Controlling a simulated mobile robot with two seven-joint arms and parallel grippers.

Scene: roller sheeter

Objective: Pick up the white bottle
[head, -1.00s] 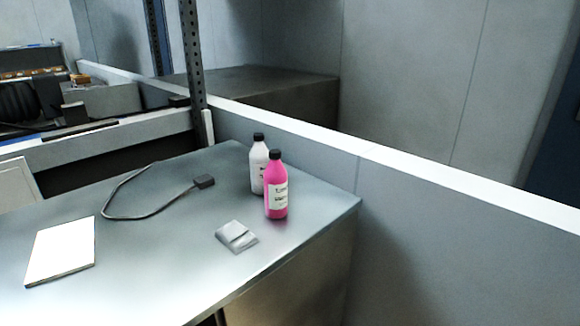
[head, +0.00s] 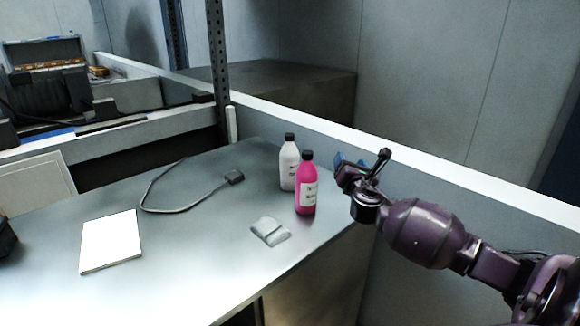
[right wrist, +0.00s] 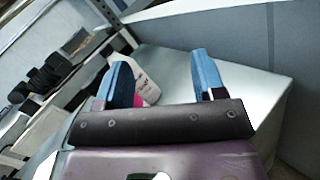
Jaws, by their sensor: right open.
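The white bottle (head: 289,166) with a black cap stands upright on the metal table, partly behind the pink bottle (head: 306,190). My right gripper (head: 345,165) is open and empty, to the right of both bottles near the table's right edge. In the right wrist view its two blue fingers (right wrist: 165,75) are spread apart. The white bottle (right wrist: 148,86) shows there beside the left finger, partly hidden by it. My left gripper cannot be made out.
A crumpled grey packet (head: 270,231) lies in front of the bottles. A cable with a dark plug (head: 234,177) and a white pad (head: 111,241) lie to the left. A low wall with a white top (head: 420,165) runs behind the table (head: 190,260).

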